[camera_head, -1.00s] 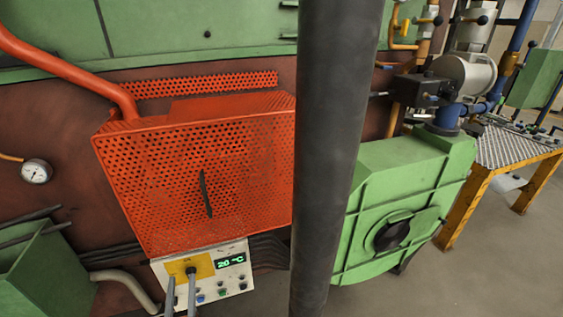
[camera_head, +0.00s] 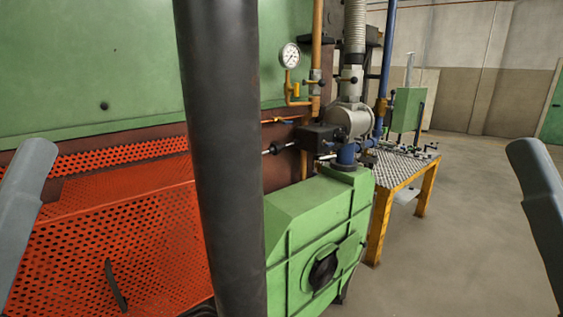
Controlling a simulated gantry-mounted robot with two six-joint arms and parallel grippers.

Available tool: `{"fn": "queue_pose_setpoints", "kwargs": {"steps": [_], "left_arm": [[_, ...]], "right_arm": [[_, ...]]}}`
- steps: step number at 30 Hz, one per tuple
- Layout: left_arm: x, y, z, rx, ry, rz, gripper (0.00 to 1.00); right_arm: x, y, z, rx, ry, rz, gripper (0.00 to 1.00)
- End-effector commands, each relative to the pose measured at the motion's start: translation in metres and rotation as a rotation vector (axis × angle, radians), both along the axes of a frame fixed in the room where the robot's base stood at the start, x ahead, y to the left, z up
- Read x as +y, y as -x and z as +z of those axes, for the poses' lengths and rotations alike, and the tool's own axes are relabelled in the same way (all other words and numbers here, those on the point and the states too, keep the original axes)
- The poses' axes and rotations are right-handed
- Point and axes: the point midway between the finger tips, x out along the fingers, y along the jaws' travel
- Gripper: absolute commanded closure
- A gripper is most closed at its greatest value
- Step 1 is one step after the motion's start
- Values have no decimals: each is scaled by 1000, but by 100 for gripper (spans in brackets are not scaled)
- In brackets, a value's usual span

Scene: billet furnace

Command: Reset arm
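Neither gripper shows in the head view. A grey rounded link of my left arm (camera_head: 22,200) stands at the left edge, in front of the orange perforated guard. A matching link of my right arm (camera_head: 540,200) stands at the right edge, over open floor. The ends of both arms are out of frame, so whether the grippers hold anything is hidden.
A dark vertical post (camera_head: 222,160) stands close in front. Behind it are the orange perforated guard (camera_head: 150,240), a green housing (camera_head: 315,225) with a round port, a pressure gauge (camera_head: 290,55) and a yellow-legged table (camera_head: 400,170). Grey floor (camera_head: 460,250) at right is clear.

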Motion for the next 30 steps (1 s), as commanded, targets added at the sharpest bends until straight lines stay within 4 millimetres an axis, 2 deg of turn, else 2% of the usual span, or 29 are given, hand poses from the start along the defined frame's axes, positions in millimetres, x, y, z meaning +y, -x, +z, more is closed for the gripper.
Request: {"fn": "queue_pose_setpoints", "kwargs": {"steps": [1, 8, 18, 21, 25, 27, 30], "left_arm": [[0, 0, 37, -7, 2, -5, 50], [-1, 0, 126, -6, 0, -4, 50], [-1, -1, 289, -6, -2, -3, 50], [-1, -1, 333, -6, -2, -3, 50], [-1, -1, 371, -5, -3, -3, 50], [-1, -1, 380, -5, -3, -3, 50], [-1, -1, 384, -5, -3, -3, 50]], "right_arm": [[0, -1, 34, 3, 0, 0, 50], [0, 0, 126, -1, 0, 0, 50], [0, 0, 289, 0, 0, 0, 50], [0, 0, 333, 0, 0, 0, 50], [0, 0, 371, 0, 0, 0, 50], [0, 0, 380, 0, 0, 0, 50], [0, 0, 384, 0, 0, 0, 50]]}}
